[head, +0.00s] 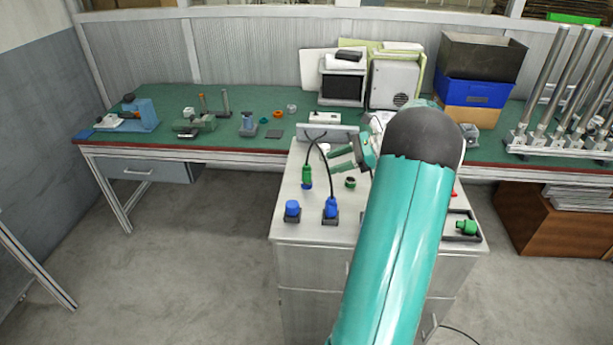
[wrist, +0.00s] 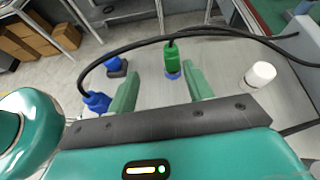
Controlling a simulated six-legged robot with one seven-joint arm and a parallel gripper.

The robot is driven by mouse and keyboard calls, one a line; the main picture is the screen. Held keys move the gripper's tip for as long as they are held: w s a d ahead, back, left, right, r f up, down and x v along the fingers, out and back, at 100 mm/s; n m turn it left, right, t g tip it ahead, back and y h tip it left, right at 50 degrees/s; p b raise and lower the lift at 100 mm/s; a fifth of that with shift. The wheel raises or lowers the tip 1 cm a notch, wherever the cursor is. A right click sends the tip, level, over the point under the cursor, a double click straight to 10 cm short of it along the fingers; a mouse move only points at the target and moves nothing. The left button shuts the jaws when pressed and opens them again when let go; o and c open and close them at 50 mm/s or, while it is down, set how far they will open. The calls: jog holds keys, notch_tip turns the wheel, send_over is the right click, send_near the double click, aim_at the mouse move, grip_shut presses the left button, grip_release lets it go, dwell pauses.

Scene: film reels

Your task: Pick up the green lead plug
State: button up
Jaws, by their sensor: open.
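The green lead plug (head: 307,177) stands upright on the left part of the pale cabinet top (head: 375,225). A black cable runs from its top. In the wrist view the green lead plug (wrist: 171,57) shows beyond and between my fingers, with a blue part under it. My gripper (head: 332,160) is open and empty, to the right of the plug in the head view. In the wrist view my gripper's two green fingers (wrist: 160,86) are spread apart, with a gap ahead to the plug. No contact shows.
A blue plug (head: 331,207) with a black cable and a blue capped piece (head: 292,210) stand near the front left. A green connector (head: 467,228) lies in a black tray at right. A white cylinder (wrist: 260,75) stands right of my fingers.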

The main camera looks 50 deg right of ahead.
jog(key=d, duration=0.1)
jog(key=s+d+f+m, duration=0.1)
jog(key=shift+s+d+t, duration=0.1)
jog(key=shift+d+t, duration=0.2)
jog(key=shift+t, duration=0.1)
send_near(301, 181)
jog(key=w+a, duration=0.1)
jog(key=w+a+r, duration=0.1)
jog(key=shift+w+a+r, duration=0.15)
jog(key=shift+w+a, duration=0.1)
jog(key=shift+w, duration=0.05)
jog(key=shift+x, duration=2.95)
jog(key=shift+w+r, duration=0.1)
jog(key=shift+r, duration=0.15)
jog(key=c, duration=1.1)
